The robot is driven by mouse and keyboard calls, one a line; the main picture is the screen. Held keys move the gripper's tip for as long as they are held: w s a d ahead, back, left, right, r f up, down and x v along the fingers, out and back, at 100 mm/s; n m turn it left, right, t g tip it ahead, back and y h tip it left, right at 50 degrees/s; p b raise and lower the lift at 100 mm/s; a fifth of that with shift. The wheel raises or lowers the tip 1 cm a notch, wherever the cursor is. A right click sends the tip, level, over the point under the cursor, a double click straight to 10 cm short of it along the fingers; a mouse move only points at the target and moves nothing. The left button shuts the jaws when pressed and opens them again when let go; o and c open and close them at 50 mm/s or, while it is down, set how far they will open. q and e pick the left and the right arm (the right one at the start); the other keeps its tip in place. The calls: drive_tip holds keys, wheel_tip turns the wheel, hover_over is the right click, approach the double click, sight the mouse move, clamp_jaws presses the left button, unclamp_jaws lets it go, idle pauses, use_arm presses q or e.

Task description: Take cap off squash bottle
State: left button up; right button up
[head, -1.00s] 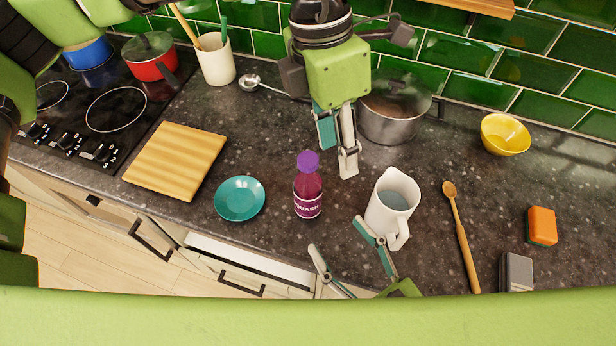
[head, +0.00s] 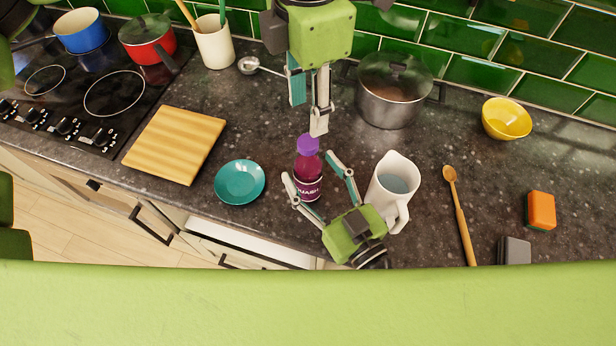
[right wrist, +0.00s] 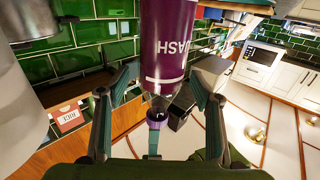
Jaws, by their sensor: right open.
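The squash bottle (head: 309,190) stands upright on the worktop, with its purple cap (head: 307,145) on top. My right gripper (head: 309,166) is open, with a finger on either side of the bottle; I cannot tell whether they touch it. In the right wrist view the bottle (right wrist: 168,45) appears upside down between the spread fingers, with the purple cap (right wrist: 157,119) lower in the picture. My left gripper (head: 308,118) points down just behind and above the cap. Its two fingers are apart and hold nothing.
A white jug (head: 380,196) stands close to the right of my right gripper. A teal saucer (head: 240,182) lies left of the bottle, with a wooden board (head: 174,145) beyond it. A steel pot (head: 393,104) stands behind. A wooden spoon (head: 460,218) lies further right.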

drive_tip(key=shift+x, duration=1)
